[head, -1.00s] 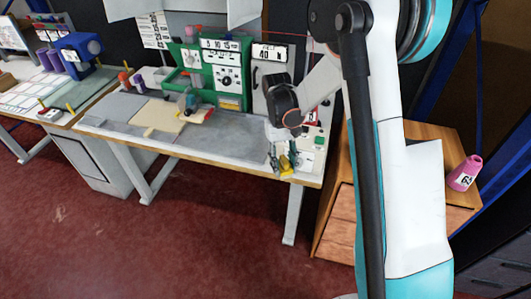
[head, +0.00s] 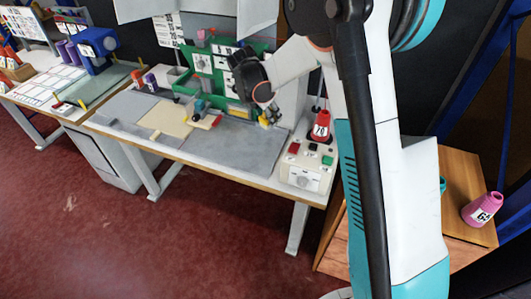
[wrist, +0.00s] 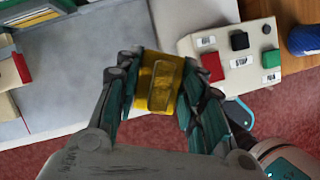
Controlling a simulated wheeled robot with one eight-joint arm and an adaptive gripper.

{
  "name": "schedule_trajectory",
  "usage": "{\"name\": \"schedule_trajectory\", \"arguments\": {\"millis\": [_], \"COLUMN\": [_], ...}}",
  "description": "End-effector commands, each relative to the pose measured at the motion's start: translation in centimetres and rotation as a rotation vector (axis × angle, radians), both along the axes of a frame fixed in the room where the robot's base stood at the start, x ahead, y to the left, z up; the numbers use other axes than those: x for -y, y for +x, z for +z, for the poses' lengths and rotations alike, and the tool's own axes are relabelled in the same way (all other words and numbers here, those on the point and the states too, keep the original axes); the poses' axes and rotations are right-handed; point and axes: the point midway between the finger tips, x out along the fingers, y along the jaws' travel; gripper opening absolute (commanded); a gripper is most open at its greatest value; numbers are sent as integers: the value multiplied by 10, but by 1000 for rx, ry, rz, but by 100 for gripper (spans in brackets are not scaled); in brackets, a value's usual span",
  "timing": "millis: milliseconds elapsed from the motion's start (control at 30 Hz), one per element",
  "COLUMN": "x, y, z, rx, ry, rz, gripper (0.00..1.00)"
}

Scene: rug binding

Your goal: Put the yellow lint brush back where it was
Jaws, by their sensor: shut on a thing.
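The yellow lint brush (wrist: 159,82) is between the fingers of my gripper (wrist: 157,98) in the wrist view, which is shut on it. Its yellow block shows between the teal finger pads. In the head view, only a small yellow part of the brush (head: 264,122) shows below my gripper (head: 262,115), which is over the back right part of the grey worktop (head: 250,155). In the wrist view the brush is in front of the grey worktop (wrist: 85,50); I cannot tell whether it touches it.
A control box (head: 310,165) with red, black and green buttons stands at the worktop's right end, with a red cone (head: 320,127) behind it. A green machine (head: 205,68) stands at the back. A tan sheet (head: 165,117) lies left. A wooden cabinet (head: 455,190) bears a pink cone (head: 482,209).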

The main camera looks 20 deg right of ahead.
Motion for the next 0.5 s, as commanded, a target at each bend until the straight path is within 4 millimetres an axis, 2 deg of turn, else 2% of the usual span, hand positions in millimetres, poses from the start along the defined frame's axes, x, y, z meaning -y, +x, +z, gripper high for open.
{"name": "schedule_trajectory", "arguments": {"millis": [67, 167, 267, 500], "x": [0, -1, -1, -1], "y": [3, 5, 6, 5], "z": [3, -5, -24, -84], "rx": [-2, -1, -2, -2], "ry": [1, 1, 1, 1], "rz": [44, 71, 74, 72], "gripper": [14, 14, 14, 14]}}
